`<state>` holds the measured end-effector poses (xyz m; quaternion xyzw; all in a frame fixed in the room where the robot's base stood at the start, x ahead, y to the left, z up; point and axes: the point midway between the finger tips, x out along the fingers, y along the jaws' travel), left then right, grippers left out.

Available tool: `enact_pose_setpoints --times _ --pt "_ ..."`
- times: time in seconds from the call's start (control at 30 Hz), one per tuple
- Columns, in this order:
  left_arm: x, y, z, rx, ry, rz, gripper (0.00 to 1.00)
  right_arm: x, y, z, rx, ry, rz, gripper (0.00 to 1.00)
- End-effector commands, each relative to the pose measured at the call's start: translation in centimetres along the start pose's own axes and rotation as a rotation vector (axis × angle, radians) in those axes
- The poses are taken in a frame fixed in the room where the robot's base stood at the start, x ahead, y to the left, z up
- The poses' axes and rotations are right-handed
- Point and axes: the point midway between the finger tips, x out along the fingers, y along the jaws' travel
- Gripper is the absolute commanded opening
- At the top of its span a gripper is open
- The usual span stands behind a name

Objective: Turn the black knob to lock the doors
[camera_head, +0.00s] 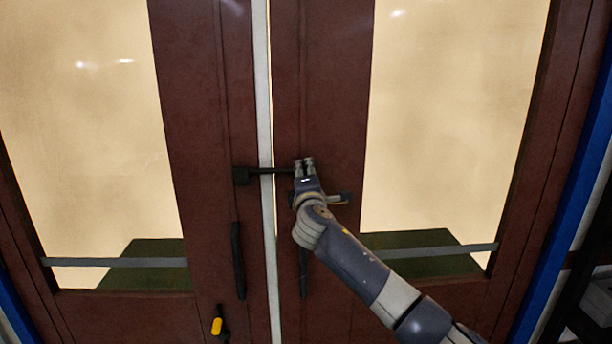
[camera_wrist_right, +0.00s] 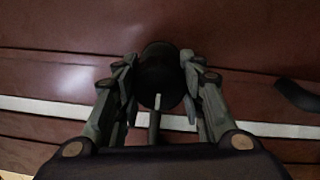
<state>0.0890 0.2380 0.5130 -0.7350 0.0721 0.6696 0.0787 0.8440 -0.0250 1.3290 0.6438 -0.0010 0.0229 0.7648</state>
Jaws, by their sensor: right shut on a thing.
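The brown double doors (camera_head: 190,100) stand closed, with a pale strip (camera_head: 263,90) along the seam between them. A black latch bar (camera_head: 268,170) crosses the seam level and meets a black block (camera_head: 241,176) on the left door. My right gripper (camera_head: 304,163) is at the right end of this bar, on the right door. In the right wrist view its fingers (camera_wrist_right: 160,98) are shut around the round black knob (camera_wrist_right: 159,72). The fingers hide part of the knob in the head view. My left gripper is not in view.
Black vertical handles flank the seam below the bar; the left one (camera_head: 238,260) is clear, the other (camera_head: 303,272) is partly behind my arm. A yellow-tipped black fitting (camera_head: 217,326) sits low on the left door. Grey bars cross both glass panes.

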Motion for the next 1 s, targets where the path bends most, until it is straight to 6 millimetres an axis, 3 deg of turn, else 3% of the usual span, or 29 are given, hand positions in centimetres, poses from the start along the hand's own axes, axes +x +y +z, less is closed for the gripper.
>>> enact_pose_setpoints --times 0.13,0.17,0.23,0.67,1.0 --pt "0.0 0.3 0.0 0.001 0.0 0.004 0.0 0.0 0.0 0.1 -0.005 -0.001 0.002 0.0" --pt "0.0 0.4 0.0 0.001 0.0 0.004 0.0 0.0 0.0 0.1 -0.005 -0.001 0.002 0.41" --pt "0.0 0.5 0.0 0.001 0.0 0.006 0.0 0.0 0.0 0.0 -0.005 0.0 0.002 0.57" --pt "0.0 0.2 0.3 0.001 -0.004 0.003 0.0 -0.2 0.0 0.0 -0.001 0.001 0.001 0.58" --pt "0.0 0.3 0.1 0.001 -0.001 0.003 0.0 -3.4 -0.1 0.0 0.0 0.003 0.001 0.58"
